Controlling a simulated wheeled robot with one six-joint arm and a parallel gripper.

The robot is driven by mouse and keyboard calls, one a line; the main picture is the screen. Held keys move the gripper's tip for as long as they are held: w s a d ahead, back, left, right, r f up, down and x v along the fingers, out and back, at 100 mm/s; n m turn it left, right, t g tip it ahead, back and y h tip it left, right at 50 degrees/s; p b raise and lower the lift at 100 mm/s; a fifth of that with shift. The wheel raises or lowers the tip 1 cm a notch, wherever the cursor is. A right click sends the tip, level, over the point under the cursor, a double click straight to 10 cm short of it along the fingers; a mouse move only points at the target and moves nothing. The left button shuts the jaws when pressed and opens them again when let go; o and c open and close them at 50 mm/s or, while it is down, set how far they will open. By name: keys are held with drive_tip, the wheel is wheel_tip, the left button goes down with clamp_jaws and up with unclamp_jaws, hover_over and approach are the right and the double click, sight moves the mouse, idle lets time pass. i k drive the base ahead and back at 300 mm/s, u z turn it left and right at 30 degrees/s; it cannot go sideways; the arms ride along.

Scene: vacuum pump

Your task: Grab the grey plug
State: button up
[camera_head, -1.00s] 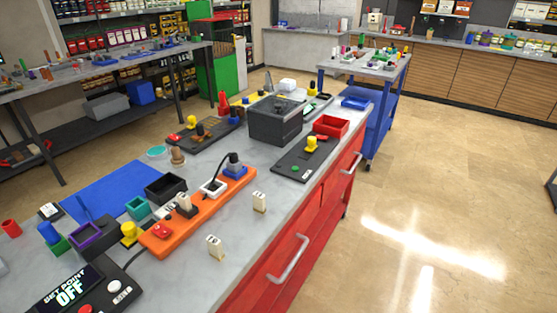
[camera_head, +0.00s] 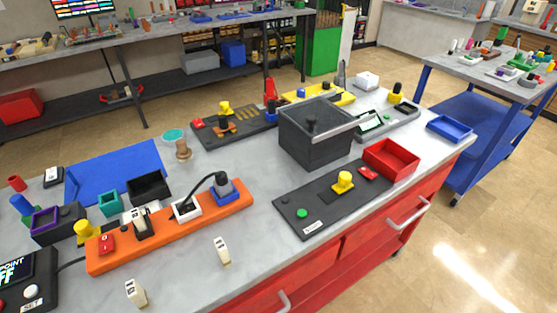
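An orange power strip (camera_head: 170,231) lies on the bench at the left. A dark grey plug (camera_head: 221,181) stands upright at the strip's right end, on a blue socket (camera_head: 228,192). A black cord arches from this plug to a white socket (camera_head: 186,208) beside it. A pale plug (camera_head: 141,224) with a dark part sits further left on the strip, next to a red switch (camera_head: 106,244). My gripper is not in view.
Two small white labelled blocks (camera_head: 222,250) (camera_head: 136,292) stand in front of the strip. A black panel with a yellow knob (camera_head: 343,183), a dark grey box (camera_head: 316,146) and a red tray (camera_head: 391,159) are to the right. Bare bench lies between strip and panel.

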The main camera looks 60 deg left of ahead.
sight(224, 187)
drive_tip(key=i, duration=1.05)
drive_tip(key=u, duration=3.55)
